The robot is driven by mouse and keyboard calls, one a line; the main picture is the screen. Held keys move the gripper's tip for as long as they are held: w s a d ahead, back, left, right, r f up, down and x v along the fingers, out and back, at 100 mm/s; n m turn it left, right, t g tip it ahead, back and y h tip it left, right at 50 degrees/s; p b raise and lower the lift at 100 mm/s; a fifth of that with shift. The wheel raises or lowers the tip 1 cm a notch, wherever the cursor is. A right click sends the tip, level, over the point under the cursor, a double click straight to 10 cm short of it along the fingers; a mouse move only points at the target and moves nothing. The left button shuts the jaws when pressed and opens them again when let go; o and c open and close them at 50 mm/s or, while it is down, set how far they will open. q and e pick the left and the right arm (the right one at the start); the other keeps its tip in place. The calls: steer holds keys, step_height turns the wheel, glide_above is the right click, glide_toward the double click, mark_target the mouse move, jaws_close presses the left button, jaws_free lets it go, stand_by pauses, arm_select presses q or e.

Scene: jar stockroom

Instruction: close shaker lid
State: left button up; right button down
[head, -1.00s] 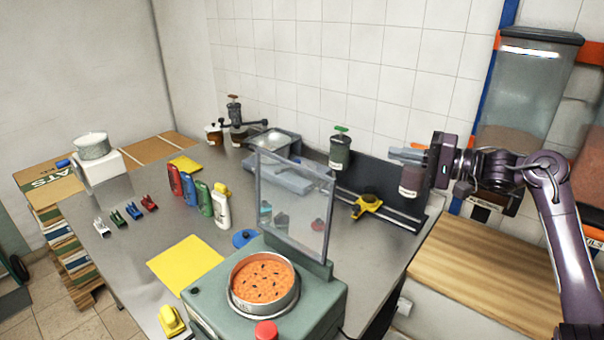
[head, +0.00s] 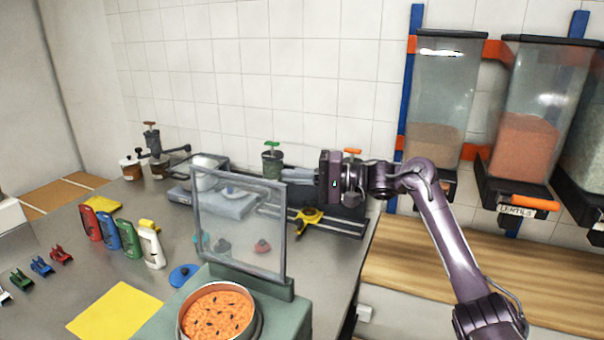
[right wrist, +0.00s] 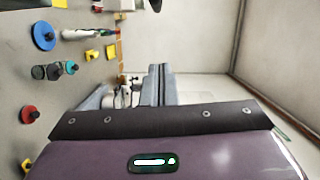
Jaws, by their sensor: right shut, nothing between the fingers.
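The shaker is a grey-green machine (head: 272,311) at the bottom of the head view. A round metal sieve (head: 183,322) filled with orange grains sits on it. Its clear lid (head: 240,225) with a grey frame stands raised, nearly upright, behind the sieve. My right gripper (head: 298,177) is behind and right of the lid's upper right corner, pointing left, apart from the lid as far as I can tell. Its fingers also show in the right wrist view (right wrist: 160,85), shut and empty. My left gripper is not in view.
A yellow clamp (head: 308,219) on a dark rail and a green-topped jar (head: 272,163) stand behind the lid. Wall dispensers (head: 527,115) hang right above a wooden counter (head: 420,262).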

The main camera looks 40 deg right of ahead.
steer(key=w+a+p, duration=0.2)
steer(key=a+p, duration=0.1)
steer(key=a, duration=0.4)
steer(key=shift+a+f, duration=0.15)
steer(key=shift+f, duration=0.15)
steer(key=shift+r, duration=0.1)
